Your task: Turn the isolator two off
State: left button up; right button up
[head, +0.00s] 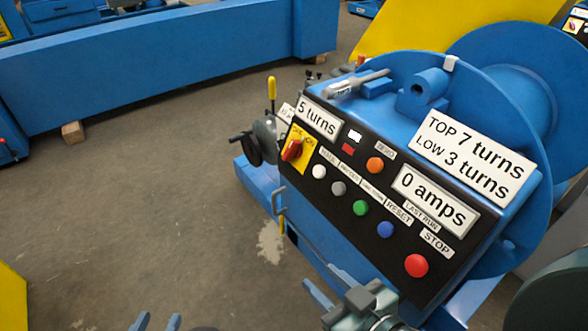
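A red rotary switch (292,150) on a yellow plate (305,143) sits at the left end of the black control panel; it looks like an isolator. I cannot read a number on it, and its small position lettering is too blurred to tell its setting. My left gripper (157,322) shows only its two blue fingertips at the bottom edge, apart with nothing between them. My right gripper (332,288) is in front of the panel's lower edge, with its blue fingers apart and empty, well below the switch. Neither gripper touches the switch.
The panel (330,165) carries several coloured buttons, including a red stop button (416,265), and signs. A handwheel (248,149) and a yellow-handled lever (272,88) stand left of the switch. A large blue drum (500,85) is behind. Floor at left is clear.

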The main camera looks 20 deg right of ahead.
aim_at(295, 148)
jog(key=k+z, duration=0.15)
jog(key=z, duration=0.2)
jog(key=k+z, duration=0.15)
jog(key=z, duration=0.25)
jog(key=k+l+z, duration=0.15)
jog(key=z, duration=0.2)
jog(key=i+j+z, duration=0.1)
jog(key=j+z, duration=0.2)
jog(key=i+j+z, duration=0.1)
jog(key=j+z, duration=0.2)
jog(key=i+j, duration=0.1)
jog(key=j, duration=0.95)
jog(key=i, duration=0.05)
